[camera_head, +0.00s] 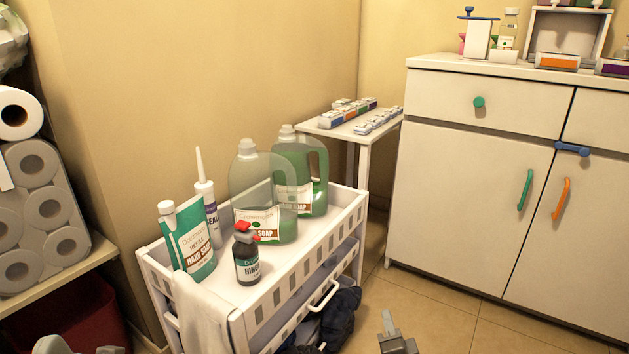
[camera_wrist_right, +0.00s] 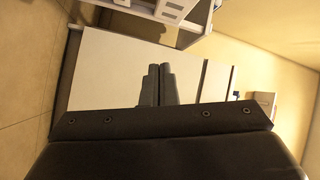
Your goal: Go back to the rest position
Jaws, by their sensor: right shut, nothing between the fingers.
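My right gripper (camera_head: 387,318) shows at the bottom of the head view, over the tiled floor, right of the white cart. In the right wrist view its two fingers (camera_wrist_right: 160,70) lie together, shut with nothing between them. They stand in front of the white cabinet and touch nothing that I can see. Grey parts of my left gripper (camera_head: 78,348) just enter the bottom left corner of the head view. Most of it is cut off, so its jaws cannot be judged.
A white cart (camera_head: 350,212) holds several soap containers and a dark bottle with a red cap (camera_head: 246,254). A white cabinet (camera_head: 465,170) stands at the right. A small side table (camera_head: 365,138) holds small boxes. Tiled floor (camera_head: 440,310) lies clear between cart and cabinet.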

